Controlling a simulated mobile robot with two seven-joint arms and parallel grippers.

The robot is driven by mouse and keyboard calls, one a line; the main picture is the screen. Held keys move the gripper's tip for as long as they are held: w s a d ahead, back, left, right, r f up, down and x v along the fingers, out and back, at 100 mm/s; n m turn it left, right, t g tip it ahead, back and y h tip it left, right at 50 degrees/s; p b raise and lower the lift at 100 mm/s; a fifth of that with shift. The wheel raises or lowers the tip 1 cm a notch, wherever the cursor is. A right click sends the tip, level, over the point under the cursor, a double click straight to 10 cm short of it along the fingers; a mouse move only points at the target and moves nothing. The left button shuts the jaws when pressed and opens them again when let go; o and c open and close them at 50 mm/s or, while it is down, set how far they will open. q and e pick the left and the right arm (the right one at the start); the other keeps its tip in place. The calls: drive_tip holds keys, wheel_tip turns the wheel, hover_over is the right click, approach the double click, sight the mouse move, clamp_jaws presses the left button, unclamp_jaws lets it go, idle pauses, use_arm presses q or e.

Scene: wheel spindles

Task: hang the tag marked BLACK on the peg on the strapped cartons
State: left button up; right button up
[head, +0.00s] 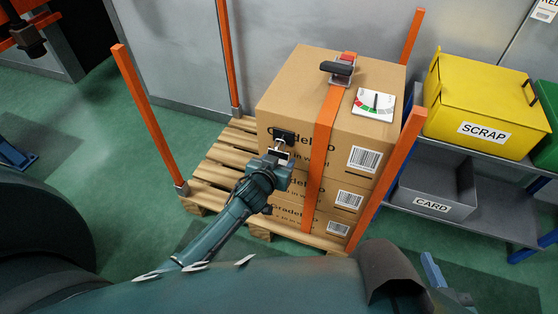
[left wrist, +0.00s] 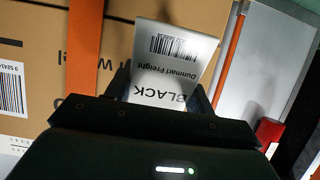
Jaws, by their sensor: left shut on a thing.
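The white tag (left wrist: 172,62) reads BLACK and Dunmart Freight, upside down in the left wrist view, with a barcode. My left gripper (head: 279,157) is shut on it, close to the front face of the top carton. A small white part of the tag shows at the fingers in the head view. The strapped cartons (head: 330,110) stand stacked with an orange strap around them. My right gripper is not in view.
The cartons stand on a wooden pallet (head: 222,160) with orange corner posts (head: 150,120). A black-handled buckle (head: 342,68) and a dial card (head: 374,103) are on top. At right, a shelf holds a yellow SCRAP bin (head: 475,100) and a grey CARD bin (head: 425,195).

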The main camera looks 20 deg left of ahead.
use_arm(q)
drive_tip(key=o, duration=1)
use_arm(e)
drive_tip(key=shift+d, duration=0.1)
use_arm(q)
drive_tip(key=shift+o, duration=0.2)
drive_tip(key=shift+s+r, duration=0.2)
drive_tip(key=shift+s, duration=0.3)
drive_tip(key=p+v, duration=0.1)
drive_tip(key=v, duration=0.2)
drive_tip(key=shift+s+r, duration=0.1)
drive_tip(key=shift+s, duration=0.05)
drive_tip(key=p+v, duration=0.2)
drive_tip(key=v, duration=0.6)
drive_tip(key=shift+s+r, duration=0.15)
drive_tip(key=shift+s, duration=0.2)
use_arm(e)
drive_tip(key=shift+w+a+g, duration=0.3)
drive_tip(key=shift+a+g, duration=0.1)
drive_tip(key=shift+a, duration=0.05)
use_arm(q)
drive_tip(key=shift+s, duration=0.1)
use_arm(e)
drive_tip(key=shift+f, duration=0.15)
